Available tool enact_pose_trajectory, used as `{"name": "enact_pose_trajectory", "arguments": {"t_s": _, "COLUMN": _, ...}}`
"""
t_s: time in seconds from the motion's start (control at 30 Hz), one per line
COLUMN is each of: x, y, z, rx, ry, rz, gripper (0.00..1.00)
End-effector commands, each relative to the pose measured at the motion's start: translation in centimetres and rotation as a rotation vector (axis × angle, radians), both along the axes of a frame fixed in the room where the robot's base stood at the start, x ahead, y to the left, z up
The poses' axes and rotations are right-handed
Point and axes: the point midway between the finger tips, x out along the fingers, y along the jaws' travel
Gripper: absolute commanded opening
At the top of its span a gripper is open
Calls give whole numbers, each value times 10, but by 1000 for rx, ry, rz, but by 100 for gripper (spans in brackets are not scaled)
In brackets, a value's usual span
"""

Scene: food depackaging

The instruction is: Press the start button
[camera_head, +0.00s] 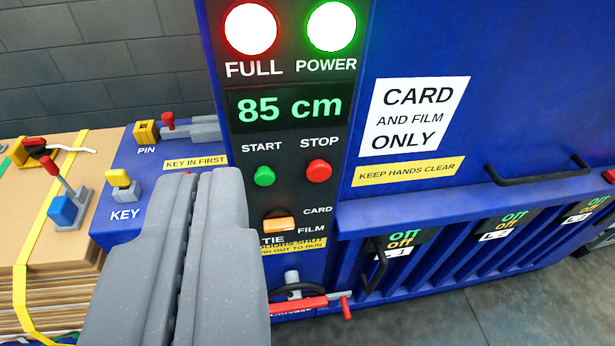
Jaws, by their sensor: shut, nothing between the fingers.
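The green start button (264,176) sits on the dark control panel (240,207) under the word START. The red stop button (319,171) is to its right, under STOP. My gripper (208,178) is shut and empty, its two grey fingers side by side. In the picture its tips lie left of and about level with the start button. There is a gap in the picture between them; I cannot tell the distance in depth.
Above the buttons, a display (288,107) reads 85 cm, with lit FULL (250,28) and POWER (331,26) lamps. An orange card/film switch (279,224) is below. A yellow key (121,184) and pin (146,132) are left. A red-handled lever (300,304) is low.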

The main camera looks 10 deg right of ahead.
Motion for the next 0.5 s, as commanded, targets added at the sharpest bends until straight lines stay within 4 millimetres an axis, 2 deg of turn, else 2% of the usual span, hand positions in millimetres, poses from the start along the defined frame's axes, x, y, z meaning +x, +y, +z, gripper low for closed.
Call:
{"name": "enact_pose_trajectory", "arguments": {"t_s": 0.4, "x": 0, "y": 0, "z": 0, "rx": 1, "ry": 0, "rz": 0, "gripper": 0}}
{"name": "enact_pose_trajectory", "arguments": {"t_s": 0.5, "x": 9, "y": 1, "z": -5, "rx": 15, "ry": 16, "rz": -6, "gripper": 0}}
